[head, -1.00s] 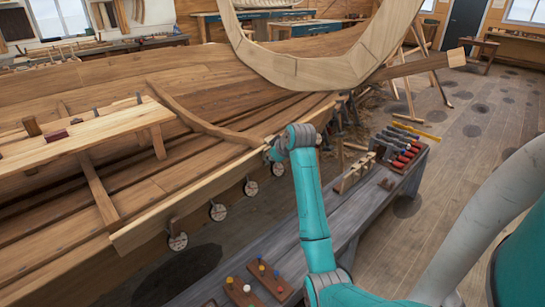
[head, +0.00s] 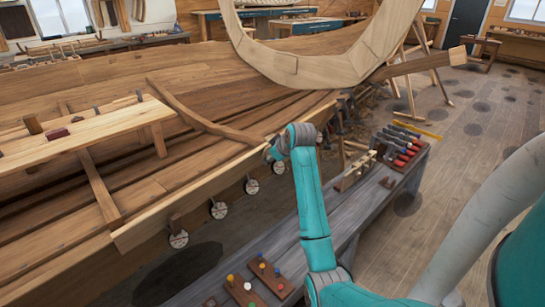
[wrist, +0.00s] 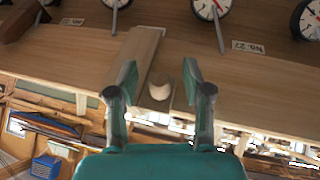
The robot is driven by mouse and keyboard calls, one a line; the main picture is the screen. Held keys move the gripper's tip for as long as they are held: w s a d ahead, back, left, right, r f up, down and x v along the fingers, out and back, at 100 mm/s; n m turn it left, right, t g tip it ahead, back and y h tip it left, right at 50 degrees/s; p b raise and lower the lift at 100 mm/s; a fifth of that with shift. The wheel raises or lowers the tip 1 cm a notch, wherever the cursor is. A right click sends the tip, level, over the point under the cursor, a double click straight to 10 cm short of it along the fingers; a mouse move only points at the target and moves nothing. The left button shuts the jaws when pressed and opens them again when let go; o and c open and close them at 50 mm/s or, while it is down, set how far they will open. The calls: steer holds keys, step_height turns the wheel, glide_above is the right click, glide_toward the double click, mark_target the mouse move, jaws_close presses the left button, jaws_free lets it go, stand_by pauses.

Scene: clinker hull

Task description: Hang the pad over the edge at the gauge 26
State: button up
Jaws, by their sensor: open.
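My gripper (wrist: 161,85) is open in the wrist view, with its two fingers apart. Between and just beyond the fingers is a pale rounded knob (wrist: 160,88) next to a light wooden strip (wrist: 139,58), which looks like the pad lying across the plank edge; its far side is hidden. In the head view the gripper is mostly hidden at the plank's top edge (head: 190,194). Round gauges hang along the plank; one (wrist: 210,8) shows near a tag reading No. 27 (wrist: 248,47). Another tag (wrist: 72,21) is too blurred to read fully.
A grey bench (head: 345,225) runs beside the hull, carrying peg boards (head: 270,275) and a rack of coloured-handled tools (head: 400,150). A large curved wooden frame (head: 300,70) stands over the hull. Floor at the right is mostly clear.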

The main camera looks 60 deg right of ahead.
steer(key=v, duration=1.2)
stand_by(0.4)
steer(key=a+f+t, duration=0.2)
steer(key=a+f, duration=2)
steer(key=s+a+f+t+y, duration=0.1)
steer(key=s+a+f+t, duration=0.15)
steer(key=s+a, duration=0.75)
steer(key=s+a+f+t+y, duration=0.1)
steer(key=s+a+f, duration=0.2)
steer(key=s+a, duration=0.6)
steer(key=s+a+r+y, duration=0.1)
steer(key=s+a+r, duration=0.1)
steer(key=s+r, duration=0.2)
steer(key=s+a+r+n+t+y, duration=0.1)
steer(key=s+a+r, duration=0.2)
steer(key=s, duration=0.7)
step_height(320, 180, up, 2)
steer(key=shift+s+a+r, duration=0.1)
steer(key=shift+s+a, duration=0.2)
steer(key=shift+s, duration=0.05)
